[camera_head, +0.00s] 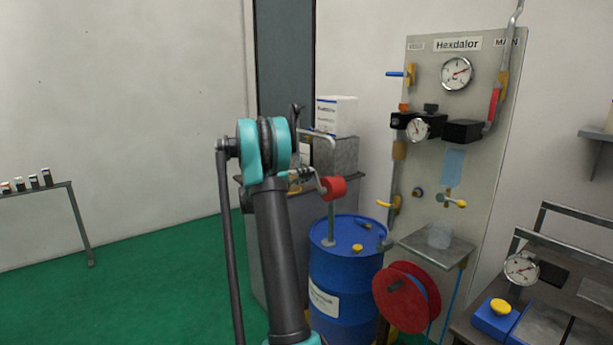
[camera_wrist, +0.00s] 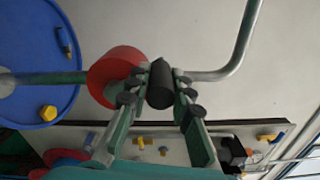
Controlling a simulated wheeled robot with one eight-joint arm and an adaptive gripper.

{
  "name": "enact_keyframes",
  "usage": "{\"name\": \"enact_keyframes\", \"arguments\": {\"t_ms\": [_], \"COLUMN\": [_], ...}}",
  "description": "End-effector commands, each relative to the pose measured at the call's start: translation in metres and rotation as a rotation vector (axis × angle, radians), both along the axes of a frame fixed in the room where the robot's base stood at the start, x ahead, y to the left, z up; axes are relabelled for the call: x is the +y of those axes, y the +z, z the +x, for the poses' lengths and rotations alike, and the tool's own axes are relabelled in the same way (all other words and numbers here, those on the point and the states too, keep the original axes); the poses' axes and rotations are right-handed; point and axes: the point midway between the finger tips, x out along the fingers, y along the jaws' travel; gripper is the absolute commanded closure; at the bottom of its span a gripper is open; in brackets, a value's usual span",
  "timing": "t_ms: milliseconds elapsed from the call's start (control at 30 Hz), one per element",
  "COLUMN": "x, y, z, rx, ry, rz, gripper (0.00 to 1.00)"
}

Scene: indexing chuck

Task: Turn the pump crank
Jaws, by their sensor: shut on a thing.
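The pump stands on a blue drum (camera_head: 345,270); its round red body (camera_head: 334,188) sits on a grey upright pipe (camera_head: 331,225). A thin bent metal crank arm (camera_head: 316,180) reaches left from the red body toward my arm. In the wrist view the red body (camera_wrist: 115,75) is just left of the fingers, with the drum (camera_wrist: 35,50) beyond. The black crank handle (camera_wrist: 160,92) lies between the two fingertips of my gripper (camera_wrist: 161,80), which is shut on it. In the head view my arm's teal joint mostly hides the grip.
A grey bent spout pipe (camera_wrist: 238,50) passes close right of the fingers. A panel (camera_head: 425,170) with gauges and valves stands right of the drum. A red hose reel (camera_head: 405,297) is in front of it.

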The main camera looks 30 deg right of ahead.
Motion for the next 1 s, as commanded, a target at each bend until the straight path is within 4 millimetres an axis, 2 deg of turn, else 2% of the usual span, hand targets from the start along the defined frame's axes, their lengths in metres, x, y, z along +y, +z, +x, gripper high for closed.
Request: {"name": "enact_keyframes", "arguments": {"t_ms": [233, 267, 433, 767, 867, 1000], "x": [0.001, 0.001, 0.001, 0.003, 0.012, 0.036], "y": [0.000, 0.000, 0.000, 0.000, 0.000, 0.000], "z": [0.001, 0.001, 0.001, 0.000, -0.001, -0.002], "rx": [-0.001, -0.002, -0.002, -0.001, -0.001, -0.001], "ry": [0.002, 0.002, 0.001, 0.001, 0.001, 0.003], "rz": [0.001, 0.001, 0.001, 0.001, 0.001, 0.000], "gripper": [1.00, 0.77, 0.57, 0.57, 0.57, 0.57]}}
